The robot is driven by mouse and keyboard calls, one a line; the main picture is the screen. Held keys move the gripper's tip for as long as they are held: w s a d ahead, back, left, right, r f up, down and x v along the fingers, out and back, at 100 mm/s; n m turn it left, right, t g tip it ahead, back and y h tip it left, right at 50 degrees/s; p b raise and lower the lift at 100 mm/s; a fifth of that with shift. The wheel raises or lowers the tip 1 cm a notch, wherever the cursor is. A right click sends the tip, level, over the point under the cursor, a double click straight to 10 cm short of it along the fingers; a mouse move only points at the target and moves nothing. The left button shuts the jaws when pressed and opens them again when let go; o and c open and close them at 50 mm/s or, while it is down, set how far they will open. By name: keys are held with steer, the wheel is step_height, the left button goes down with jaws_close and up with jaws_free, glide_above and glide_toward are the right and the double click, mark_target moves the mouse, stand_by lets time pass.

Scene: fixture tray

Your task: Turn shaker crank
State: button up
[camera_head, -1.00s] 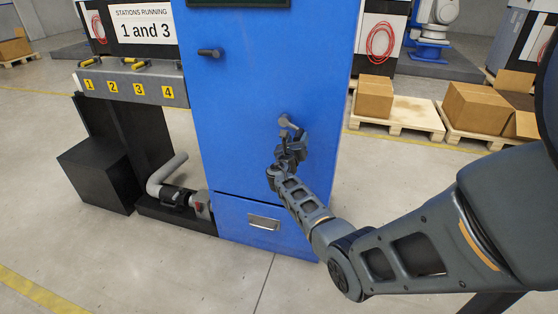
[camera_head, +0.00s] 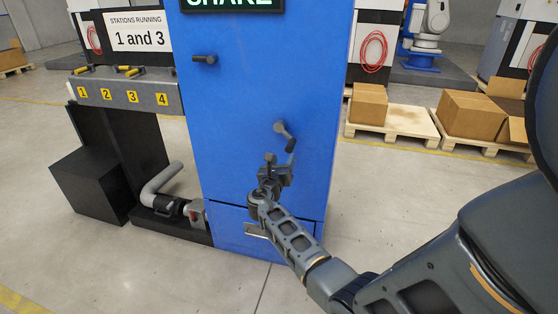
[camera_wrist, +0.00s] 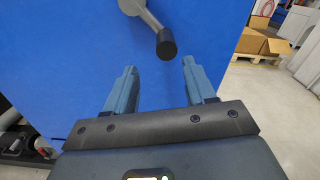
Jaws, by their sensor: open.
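The shaker crank (camera_head: 285,136) is on the front of the blue cabinet (camera_head: 235,110), right of its middle. It has a grey arm that slants down to the right and ends in a dark handle. The wrist view shows the crank's dark handle (camera_wrist: 166,44) just beyond and between my fingertips, apart from them. My gripper (camera_head: 281,165) is in front of the cabinet, just below the crank; in the wrist view my gripper (camera_wrist: 160,72) is open and empty. A green-lettered sign (camera_head: 232,4) at the cabinet top reads "SHAKE", partly cut off.
A second dark handle (camera_head: 204,59) sticks out at the cabinet's upper left. A drawer front (camera_head: 215,222) is low on the cabinet. A grey panel (camera_head: 127,93) numbered 1 to 4 and a bent pipe (camera_head: 162,182) stand left. Boxes on pallets (camera_head: 400,118) stand behind right.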

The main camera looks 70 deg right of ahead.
steer(key=shift+w+a+f+n+p, duration=0.15)
steer(key=shift+n+p, duration=1.4)
steer(key=shift+n, duration=0.9)
steer(key=shift+w+a+r+n+p, duration=0.15)
steer(key=shift+n+p, duration=1.4)
steer(key=shift+n, duration=0.85)
steer(key=shift+w+a+f+n+p, duration=0.15)
steer(key=shift+n+p, duration=1.4)
steer(key=shift+n, duration=0.9)
steer(key=shift+s, duration=0.1)
